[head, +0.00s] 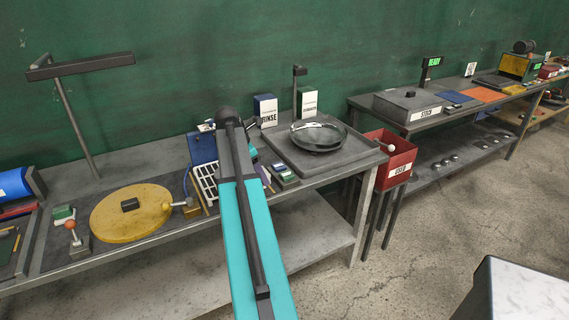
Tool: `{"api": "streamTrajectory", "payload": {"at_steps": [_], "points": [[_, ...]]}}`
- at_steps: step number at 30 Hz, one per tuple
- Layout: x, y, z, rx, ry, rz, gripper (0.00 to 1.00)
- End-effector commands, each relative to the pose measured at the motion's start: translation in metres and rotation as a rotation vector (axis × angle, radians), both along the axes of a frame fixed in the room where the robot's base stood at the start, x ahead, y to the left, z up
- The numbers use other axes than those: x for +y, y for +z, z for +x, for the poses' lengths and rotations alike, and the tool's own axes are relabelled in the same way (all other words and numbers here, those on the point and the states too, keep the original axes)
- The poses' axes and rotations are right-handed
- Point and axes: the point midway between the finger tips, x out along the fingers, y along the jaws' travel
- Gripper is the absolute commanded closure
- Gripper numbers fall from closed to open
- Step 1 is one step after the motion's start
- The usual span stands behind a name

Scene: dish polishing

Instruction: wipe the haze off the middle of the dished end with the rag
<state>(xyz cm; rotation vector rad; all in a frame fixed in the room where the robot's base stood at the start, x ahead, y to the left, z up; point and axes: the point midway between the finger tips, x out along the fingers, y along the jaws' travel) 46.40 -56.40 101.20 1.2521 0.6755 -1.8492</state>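The dished end looks to be the shiny round metal dish (318,137) on a dark square slab (350,159) at the right end of the near bench. Its rim catches bright reflections; I cannot make out haze on its middle. My own teal and dark arm rises from the bottom middle to a dark joint left of the dish. I see no gripper fingers; they may be hidden behind the arm. I cannot pick out a rag for certain. A blue panel (202,149) stands partly behind the arm, left of the dish.
RINSE (266,111) and white (308,104) boxes stand behind the slab. Small green-topped blocks (285,172) lie at its left. A yellow disc (130,212) lies on the left bench. A red bin (389,158) stands in the gap before the right bench.

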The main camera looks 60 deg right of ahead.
Motion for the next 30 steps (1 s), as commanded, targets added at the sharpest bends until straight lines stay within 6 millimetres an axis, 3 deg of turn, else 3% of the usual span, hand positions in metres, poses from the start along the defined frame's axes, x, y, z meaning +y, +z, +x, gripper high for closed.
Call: {"api": "streamTrajectory", "payload": {"at_steps": [3,30], "points": [[0.039,-0.002,0.019,0.0,0.003,0.001,0.73],[0.294,-0.015,0.14,0.0,-0.019,0.002,0.73]]}}
